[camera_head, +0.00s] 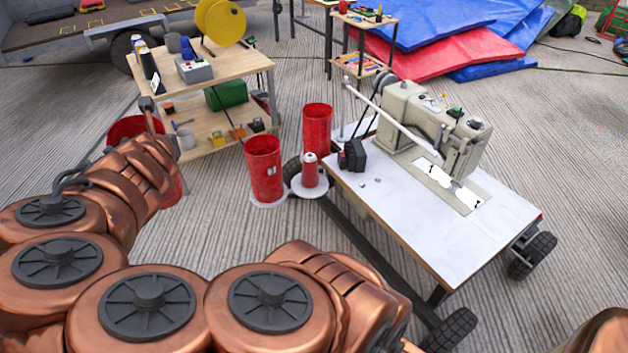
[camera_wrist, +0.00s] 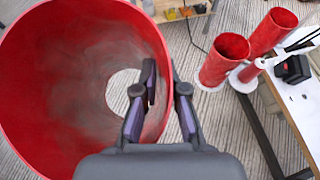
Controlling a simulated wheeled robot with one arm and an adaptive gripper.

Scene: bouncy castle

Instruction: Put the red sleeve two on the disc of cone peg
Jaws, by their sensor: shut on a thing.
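My gripper (camera_wrist: 164,84) is shut on the wall of a red sleeve (camera_wrist: 60,80), one finger inside and one outside. The held sleeve is a wide open tube, with grey floor visible through its far end. In the head view this sleeve (camera_head: 127,127) is mostly hidden behind my arm, left of the other sleeves. A second red sleeve (camera_head: 265,168) stands upright on a white disc (camera_head: 268,201). A third red sleeve (camera_head: 317,128) stands behind. Between them, a slim red cone with a pale top (camera_head: 309,168) stands on a white disc (camera_head: 310,191). No sleeve surrounds that cone.
A white sewing table (camera_head: 400,205) with a beige machine (camera_head: 440,128) stands to the right of the sleeves, with a black box (camera_head: 354,155) near its left edge. A wooden shelf cart (camera_head: 215,75) stands behind. Bare floor lies between cart and sleeves.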

